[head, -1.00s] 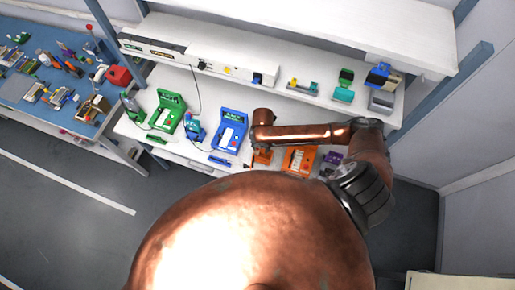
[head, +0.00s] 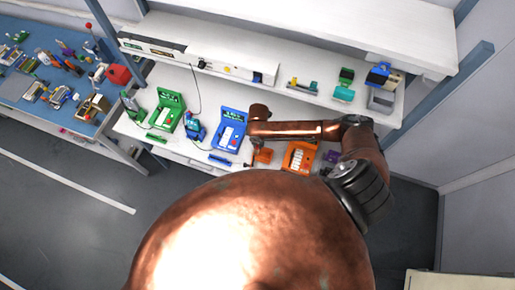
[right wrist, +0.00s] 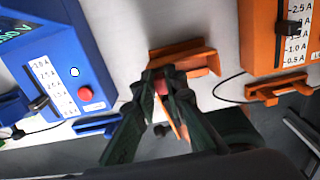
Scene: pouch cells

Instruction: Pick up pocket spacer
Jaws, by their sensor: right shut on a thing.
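My right gripper (right wrist: 165,88) is low over the white bench in the right wrist view. Its dark fingers are closed on a small reddish-orange piece (right wrist: 161,88), which seems to be the pocket spacer; the fingers hide most of it. An orange stand (right wrist: 190,63) is right at the fingertips. I cannot tell whether the piece still touches it. In the head view the orange stand (head: 263,155) shows just below my right wrist, and the fingers cannot be made out. My left gripper is in neither view.
A blue tester (right wrist: 60,60) stands left of the gripper, and an orange tester (right wrist: 270,35) stands to the right with a low orange holder (right wrist: 280,92) before it. A blue holder (right wrist: 97,124) lies near the left finger. A green tester (head: 168,110) is farther left.

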